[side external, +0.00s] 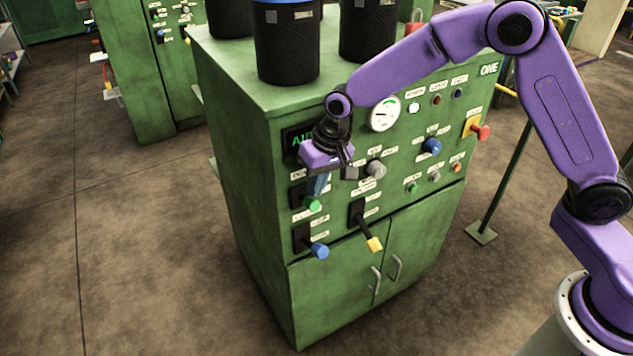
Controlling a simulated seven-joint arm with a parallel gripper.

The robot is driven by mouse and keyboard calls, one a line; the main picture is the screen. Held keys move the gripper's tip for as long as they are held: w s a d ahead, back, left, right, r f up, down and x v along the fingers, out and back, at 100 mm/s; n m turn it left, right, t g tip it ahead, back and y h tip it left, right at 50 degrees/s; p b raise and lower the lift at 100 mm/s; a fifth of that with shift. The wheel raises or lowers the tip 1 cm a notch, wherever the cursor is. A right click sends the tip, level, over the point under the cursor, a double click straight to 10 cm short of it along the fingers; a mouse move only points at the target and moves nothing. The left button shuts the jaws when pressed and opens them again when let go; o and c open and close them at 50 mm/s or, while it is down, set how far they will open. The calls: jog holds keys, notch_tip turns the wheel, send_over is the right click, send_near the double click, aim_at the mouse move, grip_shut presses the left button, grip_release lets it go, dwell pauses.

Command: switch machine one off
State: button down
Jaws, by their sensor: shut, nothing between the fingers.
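Machine one is a green cabinet (345,290) marked ONE at the upper right of its sloping panel. My gripper (318,186) is shut at the panel's left side, just above a green-tipped lever (313,205); whether it touches the lever I cannot tell. It partly covers a dark display (296,140) with green text. Below are a blue-tipped lever (319,250) and a yellow-tipped lever (374,244), both pointing down. A red knob (481,132) on a yellow plate sits at the right. A white lamp (413,108) looks lit beside a round gauge (384,113). Labels are too small to read.
A grey knob (376,169), a blue knob (432,146) and small buttons (412,187) fill the panel's middle. Black cylinders (288,45) stand on top. Another green cabinet (140,90) is behind left. A green post (505,180) stands at right. The floor at left is clear.

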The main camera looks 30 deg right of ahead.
jog(key=shift+s+f, duration=0.3)
jog(key=shift+s, duration=0.1)
jog(key=shift+s+f, duration=0.55)
jog(key=shift+s, duration=0.05)
jog(key=shift+s+f, duration=0.3)
jog(key=shift+f, duration=0.25)
jog(key=shift+s+f, duration=0.3)
jog(key=shift+f, duration=0.25)
jog(key=shift+r, duration=0.8)
jog(key=s+d+r, duration=0.1)
jog(key=s+r, duration=0.5)
jog(key=s, duration=0.1)
jog(key=shift+s+d+r, duration=0.2)
jog(key=shift+s+d, duration=0.05)
